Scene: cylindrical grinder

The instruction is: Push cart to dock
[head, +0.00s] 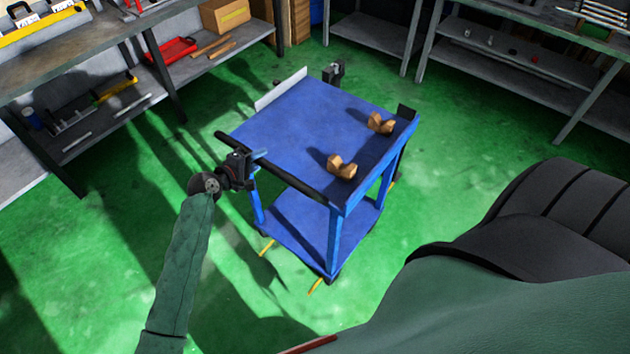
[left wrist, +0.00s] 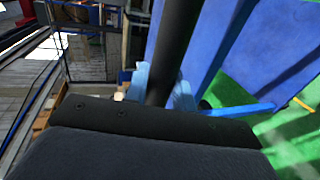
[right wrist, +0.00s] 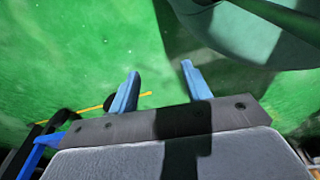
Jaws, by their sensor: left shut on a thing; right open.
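The blue cart (head: 290,112) stands on the green floor in the middle of the head view, with a top tray and a lower shelf (head: 325,235). Its black push handle (head: 300,183) runs along the near left edge. My left gripper (head: 257,156) is shut on this handle near its left part. The left wrist view shows the black bar (left wrist: 172,50) between the blue fingers (left wrist: 160,90). My right gripper (right wrist: 160,84) is open and empty over green floor, with part of the cart at the left of its view. I cannot identify a dock.
Two brown blocks (head: 341,167) (head: 381,124) sit on the cart top. A shelf bench (head: 100,60) with a red tray (head: 172,50) stands at the left. Grey shelving (head: 500,68) stands at the back right. Green floor is clear around the cart.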

